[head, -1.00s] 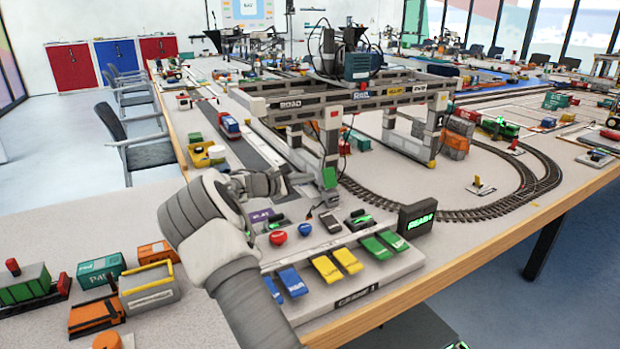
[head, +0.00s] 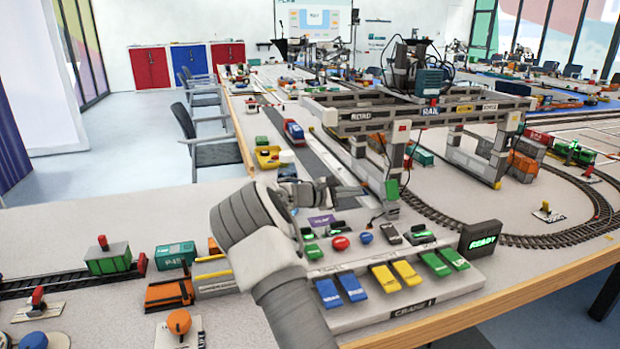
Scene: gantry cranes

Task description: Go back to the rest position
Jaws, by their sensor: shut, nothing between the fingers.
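My gripper (head: 355,193) reaches in from the bottom of the head view on my grey and white arm. It hangs above the back edge of the crane control panel (head: 408,314), in front of the gantry crane's near leg. Its fingers look closed and hold nothing that I can see. My arm hides the left part of the panel. The panel carries blue, yellow and green keys, a red knob (head: 340,243) and a blue knob (head: 366,238). A black display (head: 481,241) at its right reads READY in green.
The gantry crane (head: 424,113) stands just behind my gripper. Left of my arm are an orange vehicle (head: 168,294), a teal container (head: 176,255) and a green wagon (head: 108,259) on track. Curved track (head: 541,240) runs at the right. The table's left middle is bare.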

